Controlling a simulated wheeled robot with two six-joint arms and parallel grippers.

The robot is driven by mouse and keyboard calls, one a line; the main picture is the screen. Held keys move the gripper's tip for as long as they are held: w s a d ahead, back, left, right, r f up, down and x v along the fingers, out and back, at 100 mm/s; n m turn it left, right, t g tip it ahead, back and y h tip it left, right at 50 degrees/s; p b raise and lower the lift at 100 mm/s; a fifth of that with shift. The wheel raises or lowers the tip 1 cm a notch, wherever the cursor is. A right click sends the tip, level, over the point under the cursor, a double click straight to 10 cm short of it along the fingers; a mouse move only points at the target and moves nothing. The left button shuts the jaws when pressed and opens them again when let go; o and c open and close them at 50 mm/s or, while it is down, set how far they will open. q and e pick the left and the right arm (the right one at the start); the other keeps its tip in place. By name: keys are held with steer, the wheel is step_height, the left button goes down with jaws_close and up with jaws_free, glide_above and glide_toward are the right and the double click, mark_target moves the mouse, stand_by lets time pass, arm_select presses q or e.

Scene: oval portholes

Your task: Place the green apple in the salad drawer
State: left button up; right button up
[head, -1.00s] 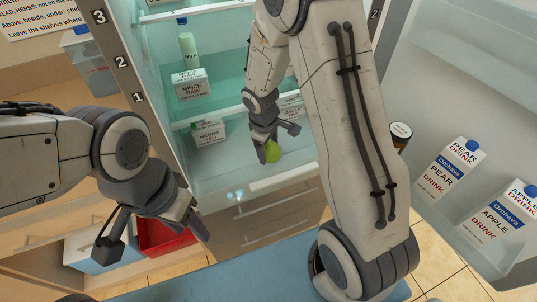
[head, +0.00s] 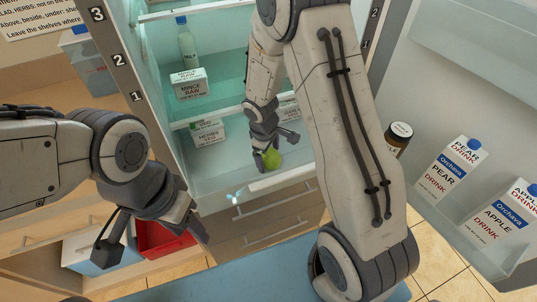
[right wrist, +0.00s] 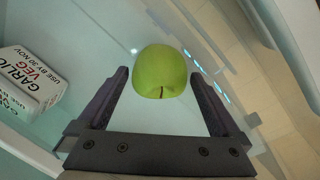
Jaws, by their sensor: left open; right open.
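The green apple (head: 271,159) is low in the fridge, behind the white front edge (head: 283,180) of the lowest clear compartment. I cannot tell whether this compartment is the salad drawer. My right gripper (head: 272,151) is over the apple. In the right wrist view, the apple (right wrist: 161,72) sits just beyond and between the two fingertips (right wrist: 160,75), with a gap on each side, so the gripper is open. What the apple rests on is hard to tell. My left gripper (head: 155,243) is open and empty at the lower left, outside the fridge.
A mince box (head: 188,84) and a milk bottle (head: 187,45) stand on the shelf above; a herbs box (head: 208,132) and a garlic box (right wrist: 30,80) are lower. Drink cartons (head: 450,170) and a dark jar (head: 398,138) are at the right. A red bin (head: 160,240) is at the lower left.

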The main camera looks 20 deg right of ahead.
mark_target(265, 160)
step_height(265, 160, up, 12)
steer(key=s+a+f+p, duration=0.1)
steer(key=a+p, duration=0.1)
steer(key=s+a+r+y, duration=0.1)
steer(key=s+a+r, duration=0.2)
steer(key=s, duration=0.4)
steer(key=s+a+r, duration=0.3)
steer(key=s+a, duration=0.2)
steer(key=s, duration=0.3)
steer(key=s+a+r+g+y, duration=0.1)
steer(key=s+a+r, duration=0.2)
steer(key=s, duration=0.5)
steer(key=shift+a+r+m+y, duration=0.25)
steer(key=shift+a+m+y, duration=0.05)
steer(key=shift+a+m, duration=0.1)
